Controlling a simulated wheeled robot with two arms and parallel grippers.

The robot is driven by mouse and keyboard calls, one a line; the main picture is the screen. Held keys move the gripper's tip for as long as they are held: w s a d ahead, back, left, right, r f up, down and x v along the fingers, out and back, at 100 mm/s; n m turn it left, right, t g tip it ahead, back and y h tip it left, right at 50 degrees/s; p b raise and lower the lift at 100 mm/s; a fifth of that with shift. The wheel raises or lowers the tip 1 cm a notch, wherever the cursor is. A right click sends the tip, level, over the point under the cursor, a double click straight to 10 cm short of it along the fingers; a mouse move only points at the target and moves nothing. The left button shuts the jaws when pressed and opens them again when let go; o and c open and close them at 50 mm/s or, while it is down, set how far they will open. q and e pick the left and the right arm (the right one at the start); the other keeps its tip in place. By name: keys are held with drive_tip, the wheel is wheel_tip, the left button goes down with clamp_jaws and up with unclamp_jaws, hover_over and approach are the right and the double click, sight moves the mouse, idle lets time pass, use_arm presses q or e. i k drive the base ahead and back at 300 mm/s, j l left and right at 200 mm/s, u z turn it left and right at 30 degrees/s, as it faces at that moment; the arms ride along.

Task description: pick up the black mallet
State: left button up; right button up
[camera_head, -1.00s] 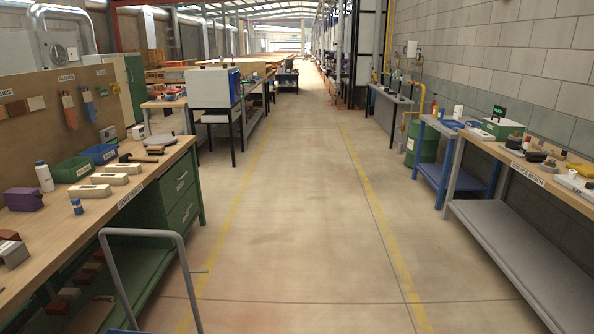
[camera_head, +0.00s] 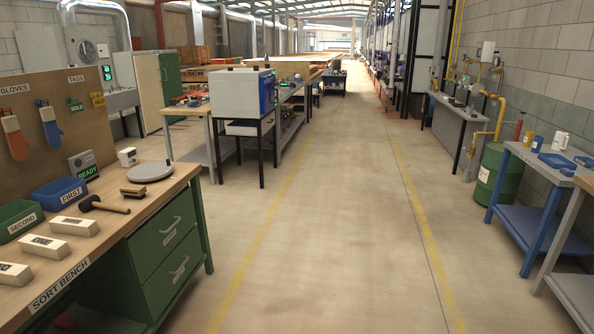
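A mallet (camera_head: 90,203) with a black head and a dark handle lies on its side on the wooden top of the sort bench (camera_head: 158,208), at the left of the head view. It lies in front of the blue bin marked FIRST (camera_head: 62,192), with its handle pointing right. Neither of my grippers is in view.
Several pale hollow bricks (camera_head: 44,248), a green bin marked SECOND (camera_head: 20,220), a small dark-and-tan block (camera_head: 132,193) and a round grey plate (camera_head: 150,172) share the bench. The aisle floor (camera_head: 330,240) is clear. A blue table (camera_head: 540,200) stands at right.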

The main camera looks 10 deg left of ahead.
sight(88, 203)
drive_tip(key=i+u, duration=0.2)
drive_tip(key=i, duration=0.3)
drive_tip(key=i+u, duration=0.15)
drive_tip(key=i, duration=0.3)
drive_tip(key=i+l+u, duration=0.2)
drive_tip(key=i, duration=0.3)
drive_tip(key=i+l+u, duration=0.15)
drive_tip(key=i, duration=0.3)
drive_tip(key=i+u, duration=0.3)
drive_tip(key=u, duration=0.15)
drive_tip(key=i+l+u, duration=0.1)
drive_tip(key=i+u, duration=0.2)
drive_tip(key=u, duration=0.15)
drive_tip(key=i+l+u, duration=0.2)
drive_tip(key=u, duration=0.25)
drive_tip(key=i+l+u, duration=0.3)
drive_tip(key=u, duration=0.15)
drive_tip(key=i+l+u, duration=0.2)
drive_tip(key=l+u, duration=0.25)
